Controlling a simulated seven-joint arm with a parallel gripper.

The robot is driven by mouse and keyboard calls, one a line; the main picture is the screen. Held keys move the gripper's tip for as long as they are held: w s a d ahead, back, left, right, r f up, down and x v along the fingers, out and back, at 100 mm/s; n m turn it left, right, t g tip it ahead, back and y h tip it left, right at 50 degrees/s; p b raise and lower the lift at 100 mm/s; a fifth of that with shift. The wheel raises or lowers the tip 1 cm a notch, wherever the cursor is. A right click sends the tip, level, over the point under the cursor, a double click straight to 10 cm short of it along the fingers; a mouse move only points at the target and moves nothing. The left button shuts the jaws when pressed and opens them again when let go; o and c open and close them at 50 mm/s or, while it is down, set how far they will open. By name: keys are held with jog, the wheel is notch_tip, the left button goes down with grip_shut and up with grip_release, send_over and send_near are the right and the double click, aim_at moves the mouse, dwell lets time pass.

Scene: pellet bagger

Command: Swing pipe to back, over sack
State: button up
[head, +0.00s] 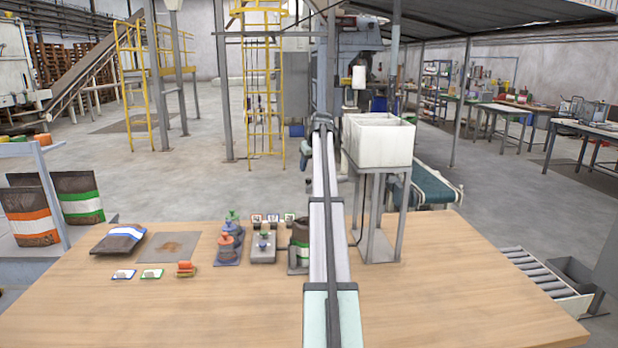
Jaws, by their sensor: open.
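A dark brown sack (300,232) with a green and white band stands upright on the wooden table, just left of my long arm link, with a grey holder at its side. A white hopper box (378,142) sits on a grey frame stand (399,215) to the right of my arm. My arm runs from the bottom centre straight up the picture and covers the space between sack and stand. I cannot make out the pipe; it may be hidden behind the arm. My gripper cannot be made out either, and no jaws show.
Left of the sack are grey blocks with coloured knobs (263,246), a red and blue stacked piece (229,248), a flat-lying sack (119,239), a brown-stained mat (170,246) and small cards (151,274). The table (450,285) is clear at right and front.

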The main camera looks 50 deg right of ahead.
aim_at(310, 179)
jog(key=s+r+n+y, duration=0.1)
jog(key=n, duration=0.1)
jog(key=s+r+n+y, duration=0.1)
jog(key=s, duration=0.1)
jog(key=shift+a+r+n+y, duration=0.15)
jog(key=shift+r+n+y, duration=0.15)
jog(key=shift+n+y, duration=0.1)
jog(key=shift+s+a+f+n+g, duration=0.2)
jog(key=shift+a+n+g, duration=0.1)
jog(key=shift+n+g, duration=0.15)
jog(key=shift+x, duration=3.75)
jog(key=shift+w+a+r, duration=0.1)
grip_shut()
